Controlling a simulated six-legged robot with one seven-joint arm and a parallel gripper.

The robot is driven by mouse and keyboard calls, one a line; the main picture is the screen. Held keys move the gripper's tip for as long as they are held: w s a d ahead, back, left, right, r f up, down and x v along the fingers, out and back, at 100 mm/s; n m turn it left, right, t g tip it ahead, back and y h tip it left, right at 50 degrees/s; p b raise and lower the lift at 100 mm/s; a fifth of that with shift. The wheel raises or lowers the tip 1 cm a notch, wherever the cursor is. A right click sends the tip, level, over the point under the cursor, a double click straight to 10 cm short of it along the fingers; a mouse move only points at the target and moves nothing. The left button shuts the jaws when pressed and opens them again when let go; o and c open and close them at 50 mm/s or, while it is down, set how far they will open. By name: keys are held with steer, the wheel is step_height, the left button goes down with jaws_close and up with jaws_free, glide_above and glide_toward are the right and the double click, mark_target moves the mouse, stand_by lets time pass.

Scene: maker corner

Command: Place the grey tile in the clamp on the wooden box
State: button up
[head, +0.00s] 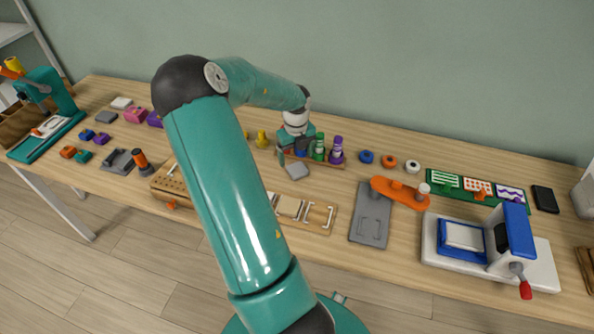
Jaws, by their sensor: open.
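A grey tile (297,170) lies on the table just in front of and below my gripper (294,154). My gripper is open, above the table near the tile, and I cannot tell whether it touches it. Its fingers are small and partly hidden. A wooden box (163,184) with holes in its top stands left of my arm, and my arm hides its right part. An orange knob (172,204) shows at its front. I cannot make out the clamp clearly. Another grey tile (107,117) lies at the back left.
A rack with green (319,148) and purple (337,150) bottles stands close right of my gripper. A wooden tray (318,219) holds pale pieces. A grey plate with an orange board (400,194) and a blue-and-white machine (510,235) are farther right. A black-and-orange cylinder (141,160) stands left of the box.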

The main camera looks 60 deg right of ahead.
mark_target(297, 168)
steer(key=shift+s+d+f, duration=0.15)
steer(key=shift+f, duration=2.6)
steer(key=c, duration=1.1)
steer(key=shift+c, duration=0.2)
steer(key=shift+r, duration=0.1)
steer(key=shift+r, duration=0.45)
step_height(297, 168, up, 2)
steer(key=shift+r, duration=0.2)
steer(key=s+a+r, duration=0.2)
steer(key=a+r, duration=0.2)
steer(key=a, duration=0.2)
steer(key=s+a+r, duration=0.3)
steer(key=a+r, duration=0.2)
steer(key=a, duration=0.2)
steer(key=shift+s+r, duration=0.3)
